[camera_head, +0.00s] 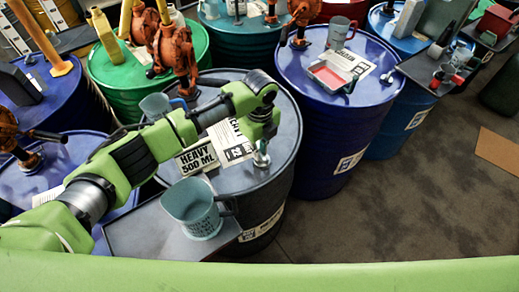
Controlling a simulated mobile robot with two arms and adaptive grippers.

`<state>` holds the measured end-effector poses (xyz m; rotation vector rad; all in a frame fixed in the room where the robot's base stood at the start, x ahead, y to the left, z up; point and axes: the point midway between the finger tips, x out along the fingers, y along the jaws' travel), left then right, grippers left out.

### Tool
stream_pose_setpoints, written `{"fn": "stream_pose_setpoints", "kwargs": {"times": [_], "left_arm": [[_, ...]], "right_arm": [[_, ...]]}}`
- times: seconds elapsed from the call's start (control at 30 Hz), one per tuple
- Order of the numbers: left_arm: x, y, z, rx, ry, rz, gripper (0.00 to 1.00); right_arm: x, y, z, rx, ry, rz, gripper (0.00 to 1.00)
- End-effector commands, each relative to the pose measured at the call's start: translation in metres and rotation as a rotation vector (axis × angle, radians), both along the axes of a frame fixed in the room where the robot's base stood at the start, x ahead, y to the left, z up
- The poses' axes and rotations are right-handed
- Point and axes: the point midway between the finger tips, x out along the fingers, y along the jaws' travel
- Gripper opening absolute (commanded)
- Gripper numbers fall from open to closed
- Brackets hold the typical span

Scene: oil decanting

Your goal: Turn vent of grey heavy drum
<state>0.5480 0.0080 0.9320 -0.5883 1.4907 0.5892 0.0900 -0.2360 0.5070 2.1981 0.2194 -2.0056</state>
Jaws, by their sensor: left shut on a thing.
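The grey heavy drum (250,206) stands in the middle, with a dark top and a label reading HEAVY 500 ML (196,159). My left arm reaches over it from the left. My left gripper (261,146) points down at the right part of the drum top. It is shut on the vent (261,159), a small metal fitting near the rim. The fingers and the vent are small here, and the gripper hides part of the vent. My right gripper is not in view.
A grey-blue measuring jug (192,208) stands on a shelf (133,232) before the drum. Another cup (155,106) is behind my arm. A blue drum (322,129) with a red tray (330,74) stands to the right. A green drum (121,92) stands behind left.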

Motion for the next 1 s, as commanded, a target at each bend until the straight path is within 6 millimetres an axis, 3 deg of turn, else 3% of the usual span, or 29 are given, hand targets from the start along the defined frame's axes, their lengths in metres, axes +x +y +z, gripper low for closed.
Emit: {"fn": "stream_pose_setpoints", "kwargs": {"times": [0.13, 0.17, 0.2, 0.63, 0.77, 1.0], "left_arm": [[0.001, -0.002, 0.002, -0.003, -0.003, -0.003, 0.00], [0.001, -0.002, 0.002, -0.003, -0.003, -0.003, 0.19], [0.001, -0.002, 0.002, -0.003, -0.003, -0.003, 0.28], [0.001, -0.001, 0.007, -0.002, -0.003, -0.001, 0.28], [0.002, -0.001, 0.026, -0.003, -0.006, -0.001, 0.28], [0.001, -0.001, 0.078, -0.002, -0.006, -0.002, 0.28]], "right_arm": [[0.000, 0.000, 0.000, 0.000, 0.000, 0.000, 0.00], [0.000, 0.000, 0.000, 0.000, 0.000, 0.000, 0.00], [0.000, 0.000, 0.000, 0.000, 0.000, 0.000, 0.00], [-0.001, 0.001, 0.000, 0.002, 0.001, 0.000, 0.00], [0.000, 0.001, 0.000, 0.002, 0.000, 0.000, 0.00], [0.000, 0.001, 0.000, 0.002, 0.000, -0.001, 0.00]]}}
